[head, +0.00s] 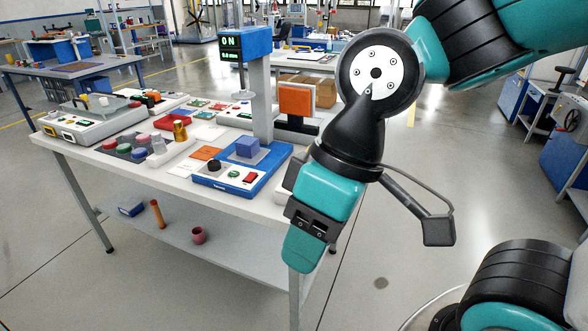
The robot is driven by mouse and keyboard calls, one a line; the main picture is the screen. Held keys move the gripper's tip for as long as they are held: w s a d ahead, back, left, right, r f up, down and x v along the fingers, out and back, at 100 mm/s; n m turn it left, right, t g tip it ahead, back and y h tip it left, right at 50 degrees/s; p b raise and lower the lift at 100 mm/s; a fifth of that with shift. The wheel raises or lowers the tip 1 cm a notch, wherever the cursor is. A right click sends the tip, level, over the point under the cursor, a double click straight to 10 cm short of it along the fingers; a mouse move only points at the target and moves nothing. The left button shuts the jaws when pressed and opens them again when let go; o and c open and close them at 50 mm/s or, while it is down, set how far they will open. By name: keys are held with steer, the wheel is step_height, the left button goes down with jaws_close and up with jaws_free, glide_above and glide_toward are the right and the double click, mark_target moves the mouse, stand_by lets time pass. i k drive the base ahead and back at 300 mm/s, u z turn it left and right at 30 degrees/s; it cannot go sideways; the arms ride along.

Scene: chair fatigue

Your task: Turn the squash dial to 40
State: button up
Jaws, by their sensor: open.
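A press with a blue base (222,184) stands at the near right end of the white table. On its front panel are a black round dial (214,165), a green button (234,174) and a red switch (250,178). The dial's pointer and scale are too small to read. A blue cube (248,147) sits on the press plate, and the display (231,49) above reads ON and seemingly 0.0 mm. My gripper (302,262) is open and points down, right of the press and apart from the dial. Its fingers overlap in this view, so the gap is hidden.
An orange-backed panel (296,101) stands behind the press. Left of it are a gold weight (180,131), coloured discs (124,144) and a grey machine (90,120). A lower shelf (185,235) holds several items.

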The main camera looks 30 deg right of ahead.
mark_target(214, 164)
steer(key=z, duration=0.45)
steer(key=k, duration=0.15)
steer(key=u, duration=1.4)
steer(key=i, duration=1.5)
steer(key=z, duration=0.4)
